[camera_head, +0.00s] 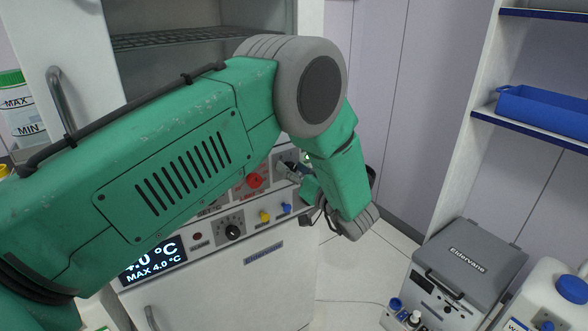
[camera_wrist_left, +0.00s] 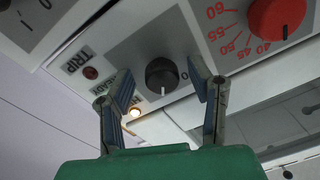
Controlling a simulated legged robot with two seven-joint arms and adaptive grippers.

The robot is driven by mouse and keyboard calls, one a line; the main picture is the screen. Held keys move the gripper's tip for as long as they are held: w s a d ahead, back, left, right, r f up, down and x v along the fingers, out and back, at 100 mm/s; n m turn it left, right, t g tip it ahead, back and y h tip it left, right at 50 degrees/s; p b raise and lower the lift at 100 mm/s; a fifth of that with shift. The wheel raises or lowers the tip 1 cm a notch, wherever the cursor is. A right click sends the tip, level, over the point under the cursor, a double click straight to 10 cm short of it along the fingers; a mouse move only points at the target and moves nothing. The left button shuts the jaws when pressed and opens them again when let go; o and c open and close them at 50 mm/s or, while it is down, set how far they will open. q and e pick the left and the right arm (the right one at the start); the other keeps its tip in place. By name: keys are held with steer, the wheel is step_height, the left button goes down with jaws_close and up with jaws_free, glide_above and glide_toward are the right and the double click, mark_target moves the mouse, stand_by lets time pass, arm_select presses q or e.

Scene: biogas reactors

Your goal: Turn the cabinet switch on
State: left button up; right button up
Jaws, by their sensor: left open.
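The cabinet (camera_head: 130,60) has a grey control panel, largely hidden behind my left arm in the head view. My left gripper (camera_head: 291,170) is at the panel's right end, partly hidden by my own wrist. In the left wrist view, a round black switch knob (camera_wrist_left: 162,76) with a light pointer mark sits on a dark grey plate, with a "0" beside it. The open fingers of my left gripper (camera_wrist_left: 162,92) stand on either side of the knob, with visible gaps. I cannot tell how far their tips are from the panel. My right gripper is not in view.
A red dial (camera_head: 254,181) lies left of the gripper; it is also in the wrist view (camera_wrist_left: 278,18). A lit lamp (camera_wrist_left: 135,112) and dark red lamp (camera_wrist_left: 91,73) are near the knob. Below are yellow (camera_head: 265,216) and blue (camera_head: 286,208) knobs. Shelves stand at right.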

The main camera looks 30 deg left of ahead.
arm_select(q)
steer(key=v, duration=1.2)
steer(key=shift+f, duration=0.15)
